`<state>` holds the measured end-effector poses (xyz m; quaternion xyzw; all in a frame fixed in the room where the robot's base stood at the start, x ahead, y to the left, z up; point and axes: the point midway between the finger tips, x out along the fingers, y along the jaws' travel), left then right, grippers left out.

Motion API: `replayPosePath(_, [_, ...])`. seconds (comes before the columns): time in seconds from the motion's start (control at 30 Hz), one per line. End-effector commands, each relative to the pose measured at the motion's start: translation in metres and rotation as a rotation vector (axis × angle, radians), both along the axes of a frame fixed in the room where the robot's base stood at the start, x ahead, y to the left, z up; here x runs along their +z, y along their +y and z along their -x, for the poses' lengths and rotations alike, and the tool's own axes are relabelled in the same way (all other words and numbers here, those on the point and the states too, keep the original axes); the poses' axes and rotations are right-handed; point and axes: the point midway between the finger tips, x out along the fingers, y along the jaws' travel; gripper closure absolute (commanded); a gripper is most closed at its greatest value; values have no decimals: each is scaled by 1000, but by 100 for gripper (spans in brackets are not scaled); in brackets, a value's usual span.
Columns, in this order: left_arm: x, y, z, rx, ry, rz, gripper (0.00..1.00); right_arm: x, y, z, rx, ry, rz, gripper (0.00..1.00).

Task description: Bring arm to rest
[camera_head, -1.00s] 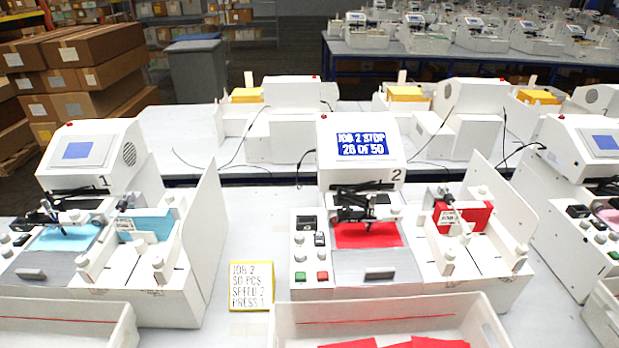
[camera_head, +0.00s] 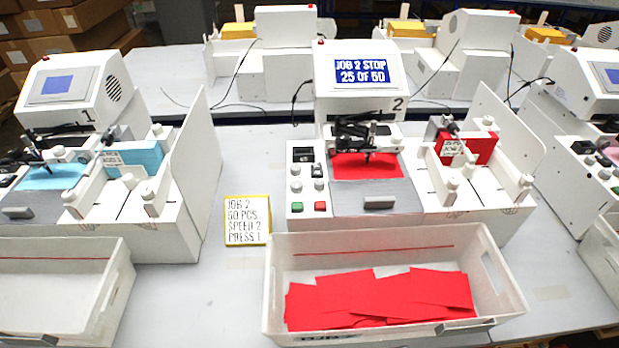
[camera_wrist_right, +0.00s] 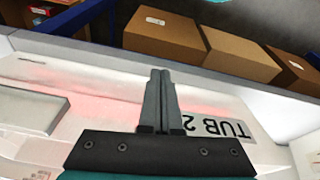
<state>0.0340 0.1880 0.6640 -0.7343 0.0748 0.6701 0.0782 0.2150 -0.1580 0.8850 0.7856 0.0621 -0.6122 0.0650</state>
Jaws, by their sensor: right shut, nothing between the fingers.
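My right gripper (camera_wrist_right: 161,75) shows in the right wrist view, its two grey fingers together with nothing between them. It is in front of a white tub (camera_wrist_right: 90,95) with an upside-down "TUB 2" label (camera_wrist_right: 218,127); I cannot tell whether they touch. Neither gripper shows in the head view. There, pen plotter 2 (camera_head: 360,112) has a blue screen (camera_head: 362,74) reading "JOB 2 STOP 25 OF 50". Its dark pen carriage (camera_head: 360,134) stands over a red card (camera_head: 350,168).
A white tub (camera_head: 285,262) holding several red cards (camera_head: 375,295) stands before plotter 2. An empty-looking tub (camera_head: 60,285) is at left. A yellow-edged job card (camera_head: 247,220) lies between the plotters. Plotter 1 (camera_head: 75,90) stands left. Brown boxes (camera_wrist_right: 165,35) show in the wrist view.

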Motion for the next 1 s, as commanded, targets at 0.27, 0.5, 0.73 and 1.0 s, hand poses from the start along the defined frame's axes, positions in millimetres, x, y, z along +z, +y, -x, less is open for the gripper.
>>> replayPosePath(0.27, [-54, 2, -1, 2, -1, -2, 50, -148, -4, 32, 9, 53, 5, 100])
replayPosePath(0.5, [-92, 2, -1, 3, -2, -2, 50, -251, -11, 79, 18, 93, 9, 100])
replayPosePath(0.73, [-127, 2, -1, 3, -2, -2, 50, -329, -21, 135, 26, 131, 15, 100])
replayPosePath(1.0, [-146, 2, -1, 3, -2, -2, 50, -366, -29, 176, 33, 150, 20, 100])
